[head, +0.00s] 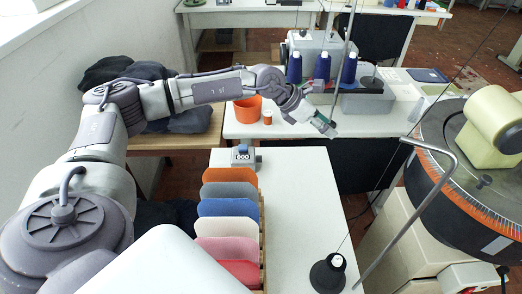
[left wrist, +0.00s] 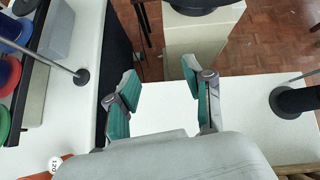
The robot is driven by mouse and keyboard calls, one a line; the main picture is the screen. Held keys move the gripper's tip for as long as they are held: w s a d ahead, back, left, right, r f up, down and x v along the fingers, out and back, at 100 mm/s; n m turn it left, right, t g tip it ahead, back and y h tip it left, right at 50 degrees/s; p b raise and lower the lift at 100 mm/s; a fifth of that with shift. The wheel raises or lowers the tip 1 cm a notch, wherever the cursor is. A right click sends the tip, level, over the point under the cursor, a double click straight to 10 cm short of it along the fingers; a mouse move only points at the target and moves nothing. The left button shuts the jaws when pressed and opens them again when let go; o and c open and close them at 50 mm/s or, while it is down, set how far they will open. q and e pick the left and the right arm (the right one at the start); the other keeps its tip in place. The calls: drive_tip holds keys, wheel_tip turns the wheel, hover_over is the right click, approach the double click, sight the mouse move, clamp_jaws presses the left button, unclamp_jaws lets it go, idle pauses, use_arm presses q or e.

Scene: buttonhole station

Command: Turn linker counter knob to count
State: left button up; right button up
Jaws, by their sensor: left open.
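The counter (head: 243,158) is a small grey box with a display that appears to read 000. It stands at the back left of the near white table, behind the row of coloured panels. A small blue part, perhaps its knob, shows on top; its setting is too small to tell. My left gripper (head: 324,125) is up and to the right of the counter, well apart from it. In the left wrist view its green-padded fingers (left wrist: 165,88) are spread with nothing between them. The counter does not show in that view. My right gripper is not in view.
Coloured panels (head: 228,207) stand in a rack at the near table's left. A black thread stand (head: 328,275) is at its front right. The machine's round dial (head: 450,180) is at right. An orange cup (head: 247,110) and blue cones (head: 348,68) are behind. The near table's middle is clear.

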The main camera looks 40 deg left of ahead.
use_arm(q)
drive_tip(key=w+a+r+n+t+h, duration=0.25)
drive_tip(key=w+r+n+t, duration=0.65)
drive_tip(key=r, duration=0.5)
drive_tip(key=w+a+r+n+t+y+b, duration=0.1)
drive_tip(key=w+a+r+n+t+y, duration=0.1)
drive_tip(key=a+n+y, duration=0.25)
drive_tip(key=w+a+r+n+t+y, duration=0.2)
drive_tip(key=w+a+n+y, duration=0.1)
drive_tip(key=a+n, duration=0.15)
drive_tip(key=a+f+n+g+y, duration=0.65)
drive_tip(key=a+n+y, duration=0.35)
drive_tip(key=a, duration=0.4)
drive_tip(key=n+g+h+b, duration=0.2)
drive_tip(key=n+g+h, duration=0.55)
drive_tip(key=g, duration=0.65)
approach(261, 156)
drive_tip(key=shift+m+h, duration=0.55)
drive_tip(key=shift+m, duration=0.3)
drive_tip(key=f, duration=0.9)
drive_tip(key=shift+s+a+f, duration=0.25)
drive_tip(key=shift+s+f, duration=0.1)
drive_tip(key=shift+s, duration=0.05)
